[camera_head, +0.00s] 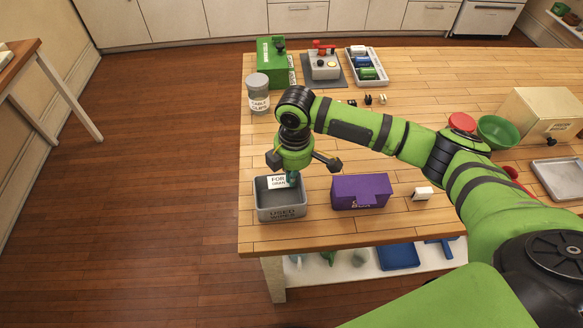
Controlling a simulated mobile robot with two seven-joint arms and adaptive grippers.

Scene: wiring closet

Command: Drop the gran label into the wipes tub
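The gran label, a white card (277,182) reading "FOR GRAN", shows within the opening of the wipes tub, under my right gripper. The wipes tub (280,212) is a grey open box marked "USED WIPES" near the table's front left corner. My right gripper (303,163) is above the tub with its dark fingers spread wide apart. A small teal piece (291,177) shows below it, beside the label. I cannot tell whether the label rests on the tub floor or leans on its wall. My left gripper is not in view.
A purple box (361,192) stands right of the tub, with a small white block (422,193) beyond it. A cable-clips jar (258,94), green box (273,66) and tray of rolls (367,67) stand farther back. Bare tabletop lies in front of the purple box.

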